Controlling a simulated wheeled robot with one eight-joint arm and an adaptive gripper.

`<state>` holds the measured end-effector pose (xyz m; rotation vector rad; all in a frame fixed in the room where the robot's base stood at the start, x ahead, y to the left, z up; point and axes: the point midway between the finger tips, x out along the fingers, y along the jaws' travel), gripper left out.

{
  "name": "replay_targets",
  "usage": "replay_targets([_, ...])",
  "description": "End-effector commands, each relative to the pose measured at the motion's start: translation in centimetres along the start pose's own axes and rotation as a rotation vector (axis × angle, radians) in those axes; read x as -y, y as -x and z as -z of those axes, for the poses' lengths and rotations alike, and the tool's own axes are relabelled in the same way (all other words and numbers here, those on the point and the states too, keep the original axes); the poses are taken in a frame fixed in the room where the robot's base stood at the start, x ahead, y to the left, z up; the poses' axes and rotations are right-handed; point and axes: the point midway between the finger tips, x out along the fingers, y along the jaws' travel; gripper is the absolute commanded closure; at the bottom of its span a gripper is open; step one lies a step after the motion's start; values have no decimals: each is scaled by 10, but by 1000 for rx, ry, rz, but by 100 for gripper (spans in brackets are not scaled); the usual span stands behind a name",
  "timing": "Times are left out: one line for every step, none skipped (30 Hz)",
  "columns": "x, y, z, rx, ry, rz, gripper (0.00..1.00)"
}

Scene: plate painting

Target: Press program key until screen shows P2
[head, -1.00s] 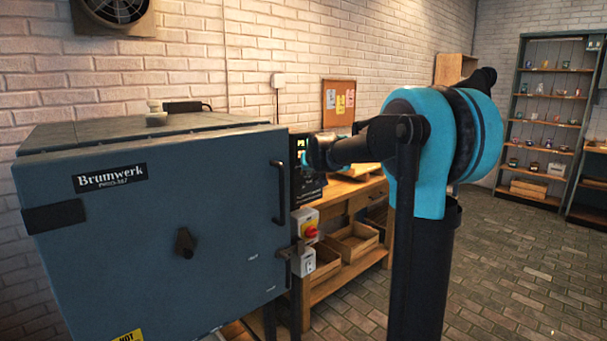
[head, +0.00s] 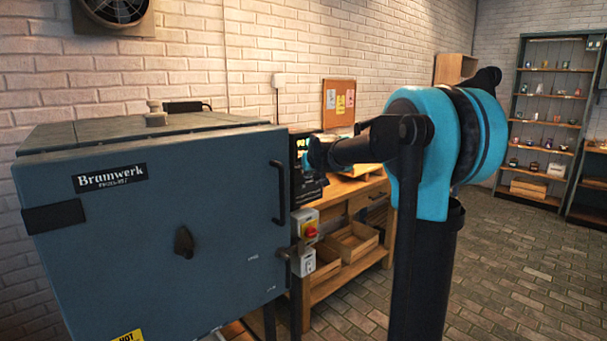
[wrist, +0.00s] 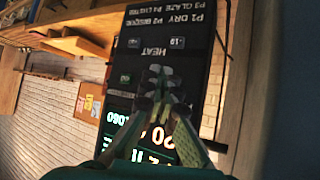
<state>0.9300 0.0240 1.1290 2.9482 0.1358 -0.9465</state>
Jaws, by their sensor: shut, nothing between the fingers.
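The black control panel (head: 308,188) stands at the right side of the blue kiln (head: 150,225). In the wrist view the panel (wrist: 190,20) shows upside down, with a printed list reading P1 DRY, P2, P3 GLAZE and P4, a HEAT label and several small keys. A key marked -10 (wrist: 177,43) and a greenish key (wrist: 128,79) show beside my fingers. My gripper (wrist: 160,72) is shut and empty in front of the panel; I cannot tell whether it touches a key. The lit screen (wrist: 160,140) is partly hidden by the fingers, and its program number is not clearly readable.
A wooden workbench (head: 350,190) with crates stands behind. The brick floor at right is open.

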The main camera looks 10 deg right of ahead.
Motion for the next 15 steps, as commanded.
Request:
replay_targets([-1, 2, -1, 0, -1, 0, 100])
replay_targets([-2, 2, -2, 0, -1, 0, 100])
replay_targets([-2, 3, -2, 0, -1, 0, 100])
replay_targets([-2, 3, -2, 0, -1, 0, 100])
replay_targets([-2, 3, -3, 0, -1, 0, 100])
replay_targets([-2, 3, -2, 0, -1, 0, 100])
replay_targets([-2, 3, -2, 0, -1, 0, 100])
replay_targets([-2, 3, -2, 0, -1, 0, 100])
replay_targets([-2, 3, -2, 0, -1, 1, 100])
replay_targets([-2, 3, -2, 0, -1, 1, 100])
replay_targets([-2, 3, -2, 0, -1, 1, 100])
replay_targets([-2, 3, -3, 0, -1, 0, 100])
replay_targets([-3, 4, -3, 0, -1, 0, 100])
replay_targets([-3, 4, -3, 0, -1, 0, 100])
replay_targets([-4, 5, -4, 0, -2, 0, 100])
